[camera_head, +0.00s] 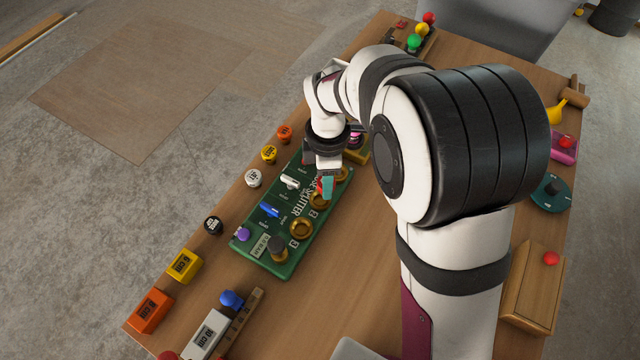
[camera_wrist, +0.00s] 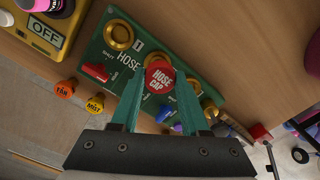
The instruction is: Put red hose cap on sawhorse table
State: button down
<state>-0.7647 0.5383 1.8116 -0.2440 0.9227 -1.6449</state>
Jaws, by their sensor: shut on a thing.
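The red hose cap (camera_wrist: 158,77) is between the teal fingertips of my gripper (camera_head: 326,187), its "HOSE CAP" label facing the wrist camera. My gripper is shut on it, over the green hose splitter board (camera_head: 297,228). The board carries several brass outlets (camera_wrist: 118,35) and coloured levers. Whether the cap still touches an outlet below it cannot be told, as the fingers hide its lower part. In the head view the cap is mostly hidden by my gripper. The wooden sawhorse table (camera_head: 345,290) lies under the board.
A yellow OFF box (camera_wrist: 42,35) stands beyond the board. Coloured blocks fill the near left corner. Bare wood lies right of the board.

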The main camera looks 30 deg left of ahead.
jog(key=w+d+r, duration=0.3)
jog(key=d+r, duration=0.3)
jog(key=d, duration=0.3)
jog(key=a, duration=0.2)
jog(key=s+a, duration=0.1)
jog(key=a, duration=0.2)
jog(key=a+f, duration=0.1)
jog(key=a, duration=0.1)
jog(key=shift+s+a, duration=0.35)
jog(key=shift+a, duration=0.05)
jog(key=s+a+f, duration=0.2)
jog(key=s+a, duration=0.1)
jog(key=a, duration=0.3)
jog(key=s+a+f, duration=0.3)
jog(key=s+a, duration=0.1)
jog(key=a, duration=0.2)
jog(key=s+a+f, duration=0.3)
jog(key=s+a, duration=0.1)
jog(key=a, duration=0.2)
jog(key=shift+a+f, duration=0.2)
jog(key=shift+a, duration=0.15)
jog(key=shift+s+a+f, duration=0.1)
jog(key=shift+a+f, duration=0.05)
jog(key=shift+f, duration=2)
jog(key=shift+f, duration=0.1)
